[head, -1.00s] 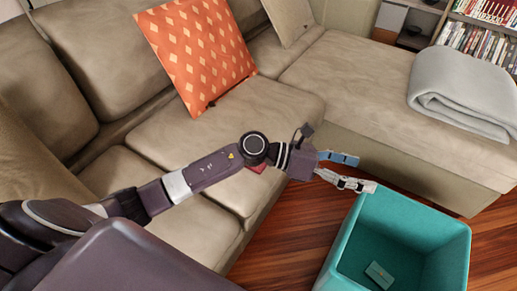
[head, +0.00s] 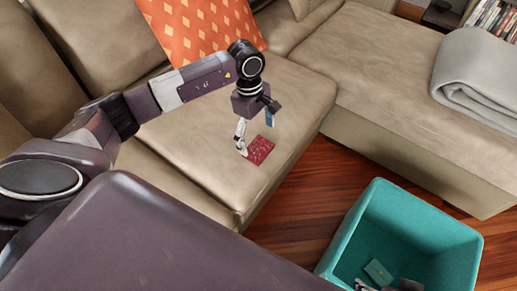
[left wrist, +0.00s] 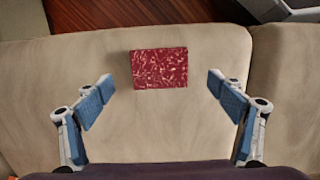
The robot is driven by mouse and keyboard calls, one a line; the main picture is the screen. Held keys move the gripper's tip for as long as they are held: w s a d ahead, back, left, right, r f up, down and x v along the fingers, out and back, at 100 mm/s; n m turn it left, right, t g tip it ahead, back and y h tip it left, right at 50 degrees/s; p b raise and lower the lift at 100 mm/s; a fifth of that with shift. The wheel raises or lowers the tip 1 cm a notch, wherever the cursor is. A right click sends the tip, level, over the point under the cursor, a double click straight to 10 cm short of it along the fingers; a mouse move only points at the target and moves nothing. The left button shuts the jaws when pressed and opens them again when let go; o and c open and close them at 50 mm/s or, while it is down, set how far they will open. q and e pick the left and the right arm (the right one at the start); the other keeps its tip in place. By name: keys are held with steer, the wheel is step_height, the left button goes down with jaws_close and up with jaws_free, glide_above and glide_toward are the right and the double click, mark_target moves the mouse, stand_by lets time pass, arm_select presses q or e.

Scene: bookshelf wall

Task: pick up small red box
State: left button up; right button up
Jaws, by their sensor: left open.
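The small red box (head: 260,150), flat with a pale speckled pattern, lies on the beige sofa seat near its front edge. In the left wrist view the red box (left wrist: 159,68) lies beyond my fingertips, between their lines and slightly left of centre. My left gripper (head: 256,136) points down just above it in the head view, with its fingers wide apart and nothing between them. In the left wrist view the open left gripper (left wrist: 160,93) shows two blue finger pads. My right gripper cannot be made out for sure.
A teal bin (head: 335,243) stands on the wooden floor at lower right, with a small teal box (head: 378,271) inside and cut-off grey parts at the frame's bottom. An orange cushion (head: 195,30) and a folded grey blanket (head: 478,75) lie on the sofa.

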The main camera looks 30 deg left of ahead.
mark_target(258, 148)
arm_select(q)
step_height(258, 148, down, 5)
steer(key=shift+d+b, duration=0.1)
steer(key=shift+b, duration=0.35)
steer(key=c, duration=1.3)
